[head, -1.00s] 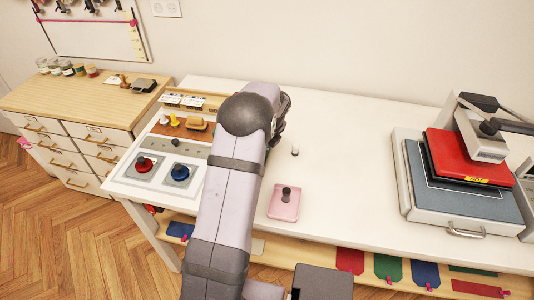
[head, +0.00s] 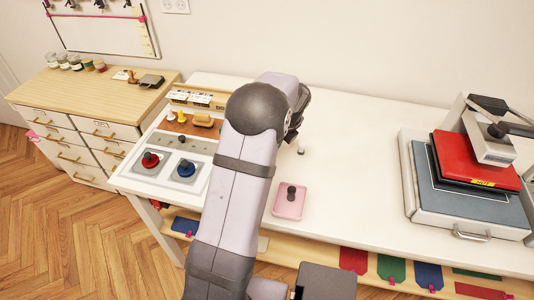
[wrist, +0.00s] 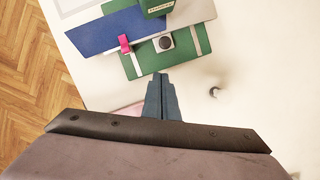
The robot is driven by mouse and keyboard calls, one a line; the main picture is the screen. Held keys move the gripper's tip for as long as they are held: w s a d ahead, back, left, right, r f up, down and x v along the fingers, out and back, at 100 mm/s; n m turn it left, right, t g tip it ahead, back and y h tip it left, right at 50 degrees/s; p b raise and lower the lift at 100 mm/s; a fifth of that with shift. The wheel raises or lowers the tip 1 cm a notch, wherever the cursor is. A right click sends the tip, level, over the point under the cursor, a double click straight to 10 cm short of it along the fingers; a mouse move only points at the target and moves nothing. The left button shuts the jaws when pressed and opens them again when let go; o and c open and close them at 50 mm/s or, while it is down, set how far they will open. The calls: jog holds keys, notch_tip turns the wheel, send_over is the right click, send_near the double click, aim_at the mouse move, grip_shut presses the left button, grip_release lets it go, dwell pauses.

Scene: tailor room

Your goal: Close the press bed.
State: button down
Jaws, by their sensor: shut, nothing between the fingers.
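The press (head: 497,140) stands at the right of the table in the head view, with a red upper plate over a low white-grey bed. The bed (head: 480,205) has a dark blue-grey pad and a metal handle (head: 472,235) at its front edge. Much of the pad shows in front of the red plate, so the bed sits out from under it. My gripper (wrist: 160,102) is shut and empty in the wrist view, near green and blue flat pieces. In the head view my arm hides it. It is well left of the press.
A pink block with a dark knob (head: 290,200) lies on the table between my arm and the press. A small white peg (head: 301,149) stands behind it. In the wrist view a pink clip (wrist: 124,43) sits on the blue piece. The table's middle right is clear.

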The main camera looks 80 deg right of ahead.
jog(key=b+v, duration=0.1)
jog(key=v, duration=0.6)
